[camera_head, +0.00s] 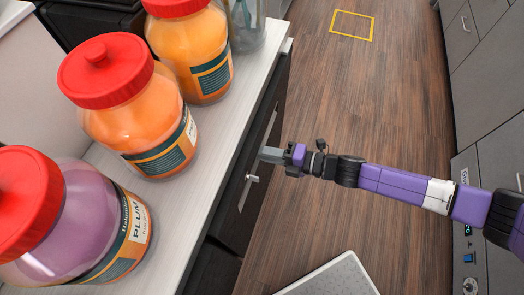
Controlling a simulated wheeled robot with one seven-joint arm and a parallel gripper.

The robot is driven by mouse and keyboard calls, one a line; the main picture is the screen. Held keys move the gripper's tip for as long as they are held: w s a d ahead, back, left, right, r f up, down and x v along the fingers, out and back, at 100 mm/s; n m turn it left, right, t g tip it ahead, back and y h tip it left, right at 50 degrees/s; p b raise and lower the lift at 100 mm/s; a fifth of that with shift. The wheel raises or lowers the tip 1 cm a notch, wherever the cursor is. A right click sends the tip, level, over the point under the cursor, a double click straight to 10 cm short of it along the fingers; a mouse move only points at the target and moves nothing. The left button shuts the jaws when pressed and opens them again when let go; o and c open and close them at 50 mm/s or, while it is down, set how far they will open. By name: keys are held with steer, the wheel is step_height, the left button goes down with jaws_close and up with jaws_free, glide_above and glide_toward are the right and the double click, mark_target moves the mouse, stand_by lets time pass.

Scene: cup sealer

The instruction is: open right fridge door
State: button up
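The dark front under the counter (226,222) is seen steeply from above, and I cannot tell for sure which part of it is the right fridge door. A silver handle (246,188) stands out from this front. My gripper (268,155) comes in from the right at the end of my purple and black arm. Its grey tip is close to the front, just above the handle in the picture. I cannot tell whether it touches the front or handle. The fingers are too small and edge-on to show a gap. The front looks closed.
The pale countertop (195,200) holds several large jars with red lids, including an orange one (145,120) and a purple plum one (85,215). Grey cabinets (490,85) line the right.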

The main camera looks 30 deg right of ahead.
jaws_close()
stand_by(1.4)
